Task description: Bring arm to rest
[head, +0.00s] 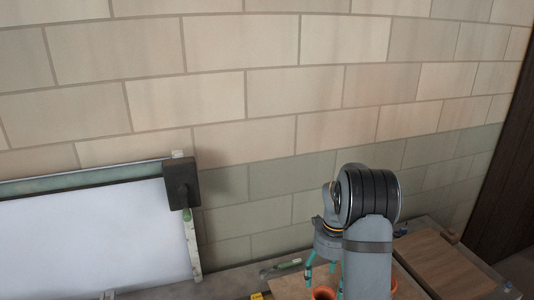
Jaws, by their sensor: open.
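My arm stands at the lower right of the head view, with its wrist bent downward. My gripper (322,270) hangs below the wrist with its teal fingers pointing down and spread apart. It is partly hidden behind my arm. Orange-brown rims of a pot (323,293) show just below the fingers at the bottom edge. I see nothing held between the fingers, though the arm covers part of them.
A white panel (95,240) with a greenish frame stands at left, with a dark square block (181,183) at its corner. A wooden board (440,262) lies on the bench right of my arm. A green-handled tool (284,265) lies left. A block wall (250,130) rises behind.

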